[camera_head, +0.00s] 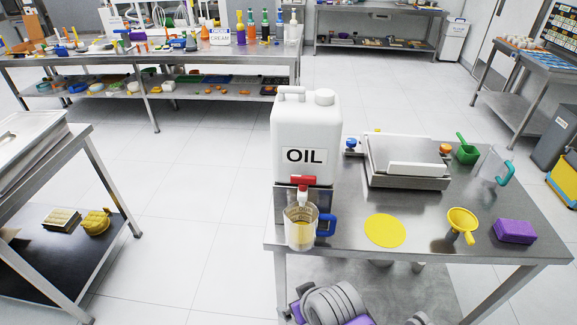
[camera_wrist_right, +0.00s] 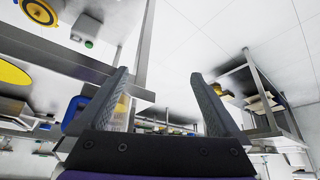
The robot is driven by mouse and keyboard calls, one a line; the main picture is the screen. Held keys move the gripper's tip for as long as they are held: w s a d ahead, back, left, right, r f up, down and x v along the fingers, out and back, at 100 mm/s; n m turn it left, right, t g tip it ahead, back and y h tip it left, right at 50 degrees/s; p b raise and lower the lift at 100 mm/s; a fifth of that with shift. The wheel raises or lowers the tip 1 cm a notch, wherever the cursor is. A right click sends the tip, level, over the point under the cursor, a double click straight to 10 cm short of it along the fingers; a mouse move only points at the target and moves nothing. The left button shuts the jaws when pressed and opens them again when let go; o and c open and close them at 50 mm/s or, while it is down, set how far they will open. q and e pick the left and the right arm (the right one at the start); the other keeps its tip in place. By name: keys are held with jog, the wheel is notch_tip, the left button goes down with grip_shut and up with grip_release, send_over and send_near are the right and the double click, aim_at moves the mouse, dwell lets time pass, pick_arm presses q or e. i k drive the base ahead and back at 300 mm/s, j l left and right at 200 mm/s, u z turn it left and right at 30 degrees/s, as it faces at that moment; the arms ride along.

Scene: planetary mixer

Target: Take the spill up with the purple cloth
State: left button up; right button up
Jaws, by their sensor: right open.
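The purple cloth (camera_head: 514,231) lies folded in a thick block at the right end of the steel table. The yellow spill (camera_head: 385,230) is a flat round patch near the table's front edge, left of the cloth. Part of the spill also shows at the left edge of the right wrist view (camera_wrist_right: 12,74). The table's edge and the floor show beyond the fingers. My left gripper is in neither view.
Left of the spill, a measuring jug (camera_head: 299,232) with a blue handle stands under the red tap of a white oil can (camera_head: 306,130). A steel scale (camera_head: 405,180) and green scoop (camera_head: 467,153) are behind.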

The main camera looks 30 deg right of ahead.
aim_at(521, 232)
jog(key=z, duration=2.7)
